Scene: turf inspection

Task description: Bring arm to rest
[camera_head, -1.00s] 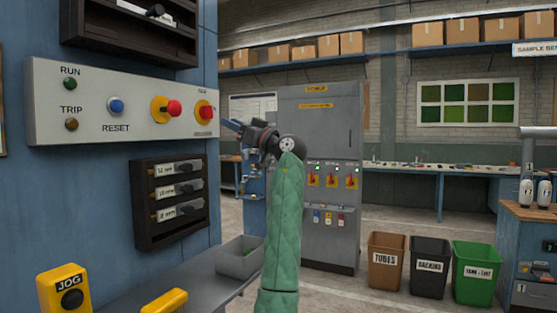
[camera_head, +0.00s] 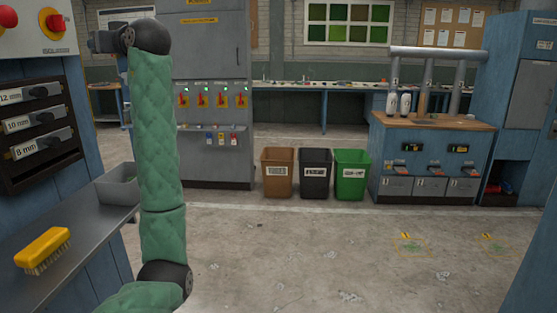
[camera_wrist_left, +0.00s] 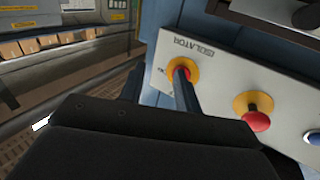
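My left arm in its green quilted sleeve (camera_head: 157,150) rises from the bottom left of the head view and bends at a dark joint. My left gripper (camera_head: 97,41) points left, towards the control panel, and is small and partly hidden there. In the left wrist view its two dark fingers (camera_wrist_left: 158,72) stand apart with nothing visible between them. The right-hand finger overlaps the red isolator knob (camera_wrist_left: 182,73) on its yellow disc; I cannot tell whether they touch. My right gripper is in neither view.
A steel shelf (camera_head: 75,228) with a yellow brush (camera_head: 43,249) and a grey bin (camera_head: 116,187) lies beside the arm. A grey cabinet (camera_head: 212,100) stands behind. Brown (camera_head: 278,186), black (camera_head: 315,187) and green (camera_head: 351,187) bins stand mid-room. The right-hand floor is open.

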